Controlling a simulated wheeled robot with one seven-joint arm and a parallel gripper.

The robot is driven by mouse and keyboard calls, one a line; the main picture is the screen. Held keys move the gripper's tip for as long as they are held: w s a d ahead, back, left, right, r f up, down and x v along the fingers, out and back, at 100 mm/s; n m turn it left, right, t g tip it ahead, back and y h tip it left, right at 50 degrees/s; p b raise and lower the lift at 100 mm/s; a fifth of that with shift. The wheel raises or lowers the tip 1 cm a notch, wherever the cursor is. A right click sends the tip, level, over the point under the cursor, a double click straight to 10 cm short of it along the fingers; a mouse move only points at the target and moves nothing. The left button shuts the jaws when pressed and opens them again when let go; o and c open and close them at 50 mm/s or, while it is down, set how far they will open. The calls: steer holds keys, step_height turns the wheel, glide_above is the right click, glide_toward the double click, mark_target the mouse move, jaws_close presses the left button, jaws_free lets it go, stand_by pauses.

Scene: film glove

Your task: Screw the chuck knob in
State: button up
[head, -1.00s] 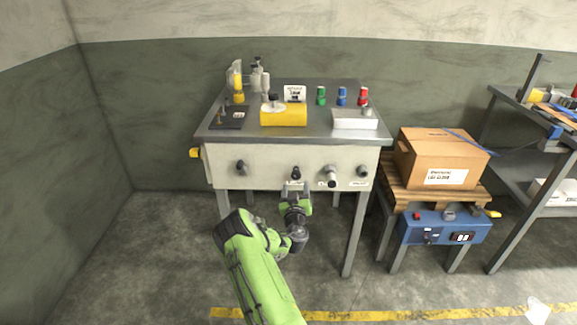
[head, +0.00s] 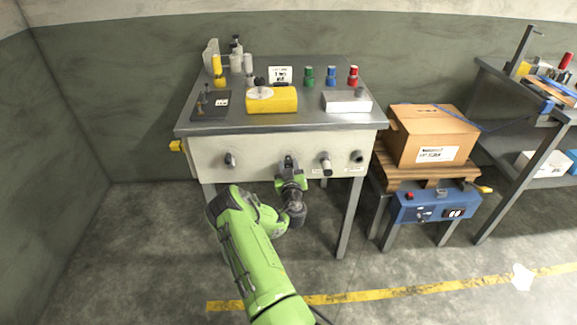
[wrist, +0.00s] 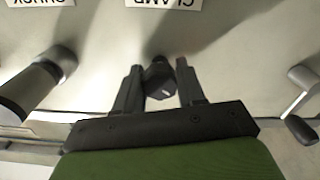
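In the head view a row of knobs sits on the table's light front panel (head: 262,150). My gripper (head: 289,163) is at the second knob from the left. In the wrist view my gripper (wrist: 160,80) is open, its two dark fingers either side of a dark knob (wrist: 159,82). Contact is hard to tell. A label reading CLAMP upside down (wrist: 165,4) lies by this knob. The label reading CHUCK (wrist: 42,3) lies by the chuck knob, a thick dark cylinder (wrist: 36,82) at the left, apart from my fingers. That knob shows in the head view (head: 325,162) right of my gripper.
A lever handle (wrist: 298,102) stands right of my gripper in the wrist view. On the tabletop are a yellow box (head: 272,102), a white block (head: 346,103) and coloured knobs. A cardboard box (head: 430,135) stands on a pallet at the right.

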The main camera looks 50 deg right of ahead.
steer(key=c, duration=0.4)
steer(key=shift+n+b, duration=0.3)
steer(key=shift+n, duration=0.5)
steer(key=o, duration=1.1)
steer(key=shift+c, duration=0.2)
steer(key=shift+a, duration=0.1)
